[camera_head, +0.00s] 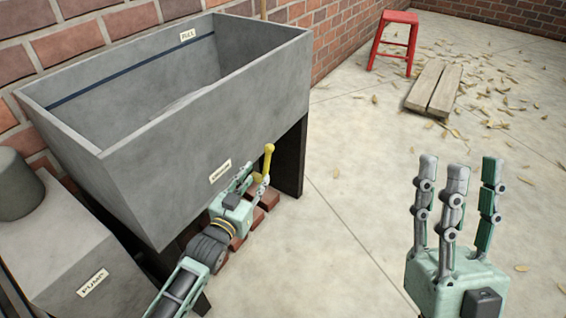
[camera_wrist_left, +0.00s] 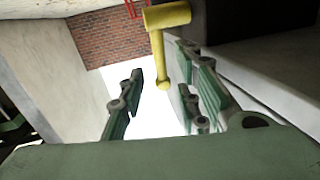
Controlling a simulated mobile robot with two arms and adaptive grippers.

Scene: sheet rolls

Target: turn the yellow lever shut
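The yellow lever (camera_head: 267,163) stands at the front of the grey tank, near its lower right, with its knobbed end up in the head view. In the left wrist view the lever (camera_wrist_left: 158,58) reaches from a thick yellow hub into the gap between my finger tips. My left gripper (camera_head: 257,184) is at the lever, its fingers apart with the lever between them in the picture. I cannot tell whether they touch it. My right gripper (camera_head: 460,168) is open and empty, fingers up, over the floor at the right, far from the lever.
The grey tank (camera_head: 215,125) stands on dark legs against a brick wall. A grey block labelled PUMP (camera_head: 60,255) is at the left. A red stool (camera_head: 393,42) and wooden boards (camera_head: 435,88) stand further back among scattered leaves. The middle floor is clear.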

